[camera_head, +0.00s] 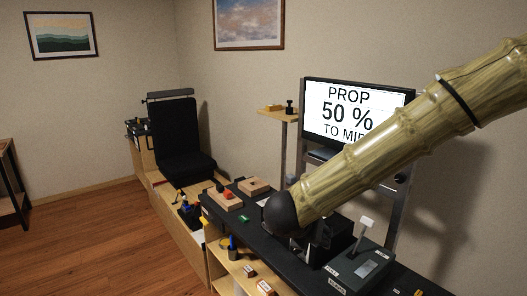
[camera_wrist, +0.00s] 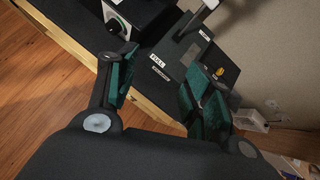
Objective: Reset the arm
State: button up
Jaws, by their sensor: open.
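My arm reaches in from the right in the head view, and its lower end hides most of my gripper there. In the wrist view my gripper (camera_wrist: 160,98) is open, its two green-padded fingers apart with nothing between them. Beyond the fingers is a dark lever box (camera_wrist: 172,62) with white labels, one reading FULL. The same kind of box with a white-handled lever (camera_head: 365,262) stands on the black console (camera_head: 408,281) in the head view. I cannot tell whether the fingers touch anything.
A screen (camera_head: 325,115) reading "PROP 50 %" stands behind my arm. A black seat (camera_head: 177,130) is at the back left. Wooden blocks (camera_head: 254,186) lie on the console. A small shelf (camera_head: 277,115) stands left of the screen. The wooden floor (camera_head: 90,240) at left is clear.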

jog(key=s+d+f+n+y, duration=0.15)
jog(key=s+f+n, duration=0.25)
jog(key=f+n, duration=0.55)
jog(key=s+d+f+n+g, duration=0.15)
jog(key=s+f+n, duration=0.35)
jog(key=f, duration=0.7)
jog(key=s+d+f+n+y, duration=0.15)
jog(key=s+f+n, duration=0.25)
jog(key=f+n, duration=0.5)
jog(key=s+d+f+n+g, duration=0.1)
jog(key=s+f+n+g, duration=0.1)
jog(key=s+f+n, duration=0.3)
jog(key=s+d+f+n+g+y, duration=0.1)
jog(key=s+f+n, duration=0.4)
jog(key=s, duration=0.7)
jog(key=s+d+f+n+g+y, duration=0.1)
jog(key=s+d+f+n+g, duration=0.1)
jog(key=s+f+n, duration=0.3)
jog(key=s+d+n, duration=0.1)
jog(key=s+n, duration=0.1)
jog(key=s, duration=0.1)
jog(key=shift+s+g, duration=0.25)
jog(key=shift+g, duration=0.1)
jog(key=shift+d, duration=0.1)
jog(key=shift+c, duration=0.2)
